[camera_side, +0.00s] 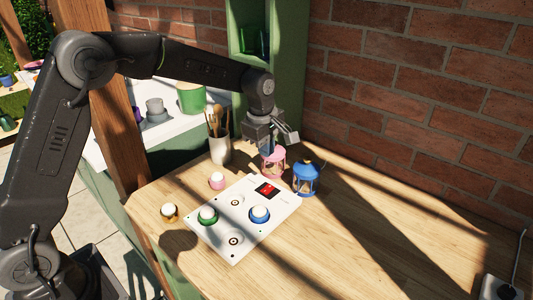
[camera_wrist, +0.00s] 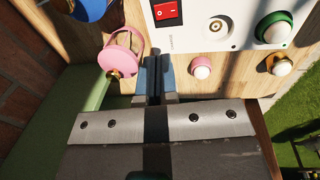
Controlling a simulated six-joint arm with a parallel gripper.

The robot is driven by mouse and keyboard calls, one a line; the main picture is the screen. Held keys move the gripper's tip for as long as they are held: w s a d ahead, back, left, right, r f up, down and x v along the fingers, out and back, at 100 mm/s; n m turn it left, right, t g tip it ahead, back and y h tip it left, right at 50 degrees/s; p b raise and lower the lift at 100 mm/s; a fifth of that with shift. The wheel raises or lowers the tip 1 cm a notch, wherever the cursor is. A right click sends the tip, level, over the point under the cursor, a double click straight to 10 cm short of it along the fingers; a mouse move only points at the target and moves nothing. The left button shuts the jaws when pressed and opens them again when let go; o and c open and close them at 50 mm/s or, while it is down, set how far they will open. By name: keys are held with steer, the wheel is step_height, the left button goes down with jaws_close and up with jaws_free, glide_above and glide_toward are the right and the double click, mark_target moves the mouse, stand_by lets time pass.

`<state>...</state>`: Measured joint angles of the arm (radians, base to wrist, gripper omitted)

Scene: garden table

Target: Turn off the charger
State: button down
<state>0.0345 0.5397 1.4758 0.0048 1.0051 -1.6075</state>
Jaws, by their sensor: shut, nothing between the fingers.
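The charger (camera_side: 215,236) is a flat white panel on the wooden table. Its red rocker switch (camera_side: 268,189) sits in a dark frame near the panel's back corner; it also shows at the top of the wrist view (camera_wrist: 166,12). I cannot tell which way the rocker is tipped. A green-ringed white-domed piece (camera_side: 207,214) and a blue-ringed one (camera_side: 259,214) sit on the panel, beside two round sockets without pieces. My gripper (camera_wrist: 153,75) is shut and empty, raised behind the switch, near the pink lantern (camera_wrist: 118,60).
The pink lantern (camera_side: 273,162) and a blue lantern (camera_side: 306,178) stand behind the panel. A pink-based dome (camera_side: 217,181) and a yellow-based dome (camera_side: 169,211) stand to the left. A utensil cup (camera_side: 220,150) stands near the back edge. The table's right side is mostly clear.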

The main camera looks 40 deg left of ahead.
mark_target(266, 190)
steer(key=f, duration=0.4)
steer(key=w+f, duration=0.1)
steer(key=f, duration=0.6)
steer(key=shift+w+f, duration=0.25)
steer(key=shift+f, duration=0.1)
steer(key=shift+f, duration=0.4)
steer(key=shift+s, duration=0.85)
steer(key=shift+r, duration=0.2)
